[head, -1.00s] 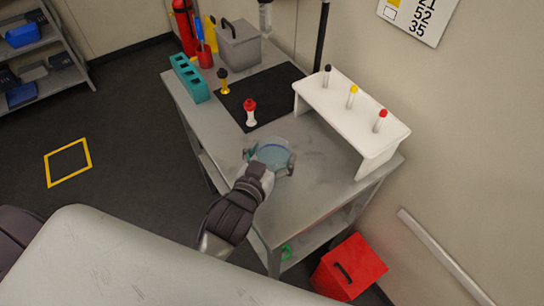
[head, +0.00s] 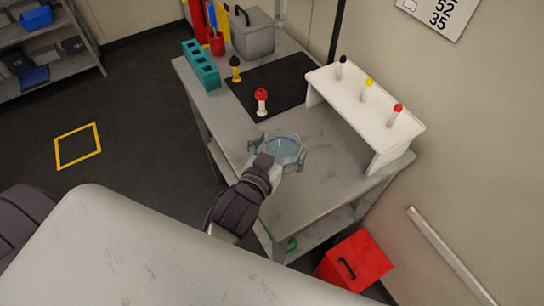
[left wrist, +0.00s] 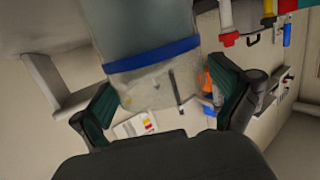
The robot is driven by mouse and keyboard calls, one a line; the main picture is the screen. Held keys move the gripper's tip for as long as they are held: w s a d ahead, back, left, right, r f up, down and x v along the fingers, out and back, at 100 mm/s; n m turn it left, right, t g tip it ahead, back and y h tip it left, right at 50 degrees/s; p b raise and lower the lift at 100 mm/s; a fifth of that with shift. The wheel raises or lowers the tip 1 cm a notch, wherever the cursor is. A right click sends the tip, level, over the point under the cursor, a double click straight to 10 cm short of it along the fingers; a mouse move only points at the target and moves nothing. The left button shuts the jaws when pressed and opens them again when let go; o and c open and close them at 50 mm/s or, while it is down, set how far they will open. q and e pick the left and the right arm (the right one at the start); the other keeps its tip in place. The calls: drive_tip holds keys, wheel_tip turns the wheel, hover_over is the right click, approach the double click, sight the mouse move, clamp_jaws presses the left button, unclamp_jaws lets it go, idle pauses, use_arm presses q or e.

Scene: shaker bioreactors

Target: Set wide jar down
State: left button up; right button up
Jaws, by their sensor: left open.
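The wide jar (head: 285,148) is clear, round and open-topped, with bluish contents. It appears to stand upright on the grey bench top, near its front part. In the left wrist view the jar (left wrist: 150,85) fills the upper middle and has a blue band. My left gripper (head: 279,153) is open, with one finger on either side of the jar. In the left wrist view the gripper (left wrist: 170,105) shows a gap between its right finger and the jar; contact at the left finger is unclear. My right gripper is not in view.
A white raised rack (head: 350,102) with several capped vials stands right of the jar. A teal rack (head: 201,66) is at the left edge. Bare bench (head: 330,172) lies right of the jar.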

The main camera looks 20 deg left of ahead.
use_arm(q)
drive_tip(key=d+b+v, duration=0.1)
drive_tip(key=b+v, duration=0.1)
drive_tip(key=v, duration=0.9)
drive_tip(key=shift+s+a, duration=0.3)
drive_tip(key=shift+a, duration=0.2)
